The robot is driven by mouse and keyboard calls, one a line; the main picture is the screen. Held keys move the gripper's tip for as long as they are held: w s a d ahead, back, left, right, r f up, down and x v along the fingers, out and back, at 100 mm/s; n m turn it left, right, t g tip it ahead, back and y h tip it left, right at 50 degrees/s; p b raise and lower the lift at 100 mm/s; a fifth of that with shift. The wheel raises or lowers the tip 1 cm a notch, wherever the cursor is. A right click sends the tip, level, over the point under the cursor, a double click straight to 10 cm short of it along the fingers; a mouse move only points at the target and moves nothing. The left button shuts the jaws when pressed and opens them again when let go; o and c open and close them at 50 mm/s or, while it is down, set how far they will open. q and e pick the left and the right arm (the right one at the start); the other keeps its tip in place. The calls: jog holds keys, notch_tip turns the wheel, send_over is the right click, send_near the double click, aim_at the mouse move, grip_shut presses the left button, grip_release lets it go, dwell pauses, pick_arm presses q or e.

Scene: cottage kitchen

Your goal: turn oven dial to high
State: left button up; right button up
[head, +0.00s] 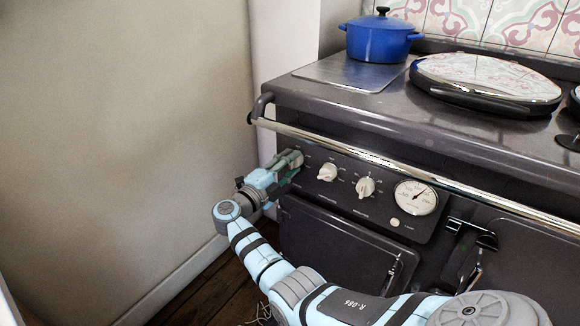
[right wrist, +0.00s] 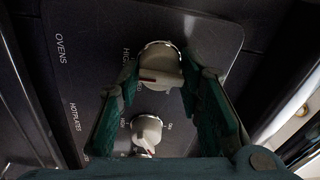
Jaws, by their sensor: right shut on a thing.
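The oven dial (right wrist: 158,65) is a round cream knob with a red mark, beside the "OVENS" lettering in the right wrist view. Its red mark is at the lower left of the knob, and part of the word "HIGH" shows left of the knob. My right gripper (right wrist: 160,92) has its two green fingers on either side of this dial and is shut on it. In the head view my right gripper (head: 289,163) is at the left end of the control panel and hides the dial. My left gripper is not in view.
A hotplates dial (right wrist: 147,128) is close beside the gripped one. The head view shows two free dials, a round gauge (head: 415,197) and a chrome rail (head: 370,157) above the panel. A blue pot (head: 381,38) stands on the stove top. A wall is at left.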

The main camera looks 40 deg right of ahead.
jog(key=shift+f, duration=0.15)
jog(key=o, duration=1.1)
jog(key=shift+o, duration=0.2)
jog(key=v, duration=1.2)
